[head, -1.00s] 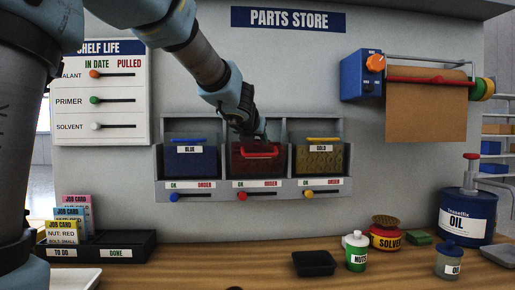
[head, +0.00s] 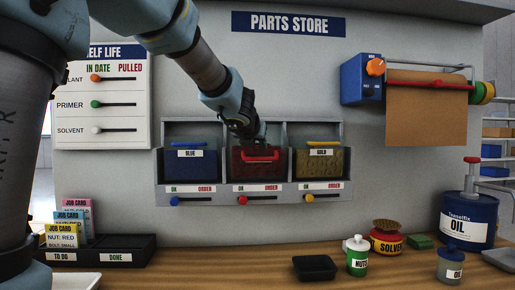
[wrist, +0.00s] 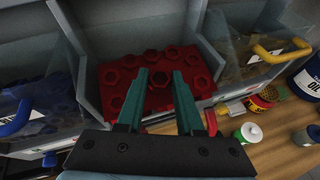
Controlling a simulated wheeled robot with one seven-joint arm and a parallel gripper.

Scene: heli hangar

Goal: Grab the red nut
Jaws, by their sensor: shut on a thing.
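The red bin (head: 240,166) is the middle one of three wall bins and has a red handle (head: 263,156) at its front. In the wrist view several red nuts show in the red bin (wrist: 112,106). My gripper (wrist: 159,74) reaches down into this bin, with its two green fingers a nut's width apart. It is shut on one red nut (wrist: 159,80), which sits between the fingertips. In the head view my gripper (head: 258,138) is just above the red handle, and the nut is hidden there.
The blue bin (head: 190,166) is on the left and the gold bin (head: 322,166) on the right. Sliders (head: 242,200) sit below them.

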